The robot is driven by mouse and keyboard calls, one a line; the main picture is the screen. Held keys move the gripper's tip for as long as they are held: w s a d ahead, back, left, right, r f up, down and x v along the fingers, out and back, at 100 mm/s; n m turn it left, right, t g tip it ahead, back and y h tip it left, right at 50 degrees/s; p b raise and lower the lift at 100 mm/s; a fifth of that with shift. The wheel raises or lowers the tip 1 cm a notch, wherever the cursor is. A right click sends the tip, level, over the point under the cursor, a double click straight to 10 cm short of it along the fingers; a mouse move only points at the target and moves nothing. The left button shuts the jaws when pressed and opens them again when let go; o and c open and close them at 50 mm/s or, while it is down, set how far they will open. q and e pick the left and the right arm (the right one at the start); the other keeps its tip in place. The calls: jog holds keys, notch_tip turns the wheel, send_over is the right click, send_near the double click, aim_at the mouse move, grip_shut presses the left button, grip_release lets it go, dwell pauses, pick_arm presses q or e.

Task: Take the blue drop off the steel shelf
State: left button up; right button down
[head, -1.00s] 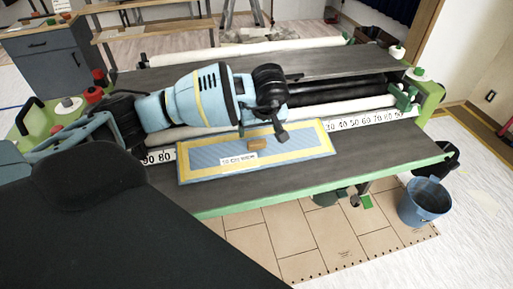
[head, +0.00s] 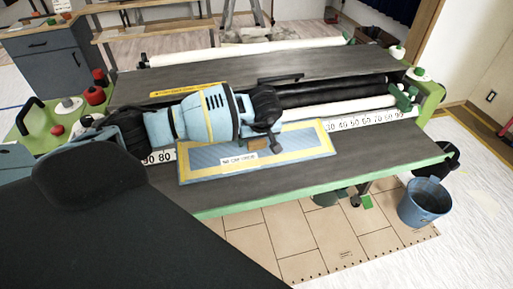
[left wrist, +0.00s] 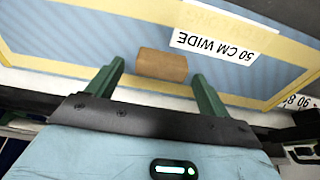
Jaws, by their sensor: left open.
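The blue drop (head: 300,142) is a flat, blue-striped sheet with a yellow border and a white "50 CM WIDE" label. It lies on the dark grey front shelf (head: 390,150) of the machine. A small brown block (left wrist: 162,65) sits on the sheet and shows clearly in the left wrist view. My left gripper (left wrist: 158,70) is open, with its two green fingers on either side of the block, apart from it. In the head view the left gripper (head: 260,138) is over the sheet's back edge and hides part of it. My right gripper is not in view.
A white scale with black numbers (head: 365,121) runs behind the sheet. Dark and white rollers lie behind it. A yellow strip (head: 187,90) is on the rear dark surface. A blue bucket (head: 424,203) stands on the floor at right. The shelf's right part is clear.

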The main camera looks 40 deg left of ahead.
aim_at(257, 141)
pick_arm(q)
jog(key=c, duration=1.1)
jog(key=shift+c, duration=0.2)
jog(key=shift+r, duration=0.15)
jog(key=shift+r, duration=0.45)
notch_tip(257, 141, up, 2)
jog(key=shift+r, duration=0.2)
jog(key=s+r, duration=0.1)
jog(key=s, duration=1.5)
jog(key=shift+a+r, duration=0.2)
jog(key=shift+r, duration=0.05)
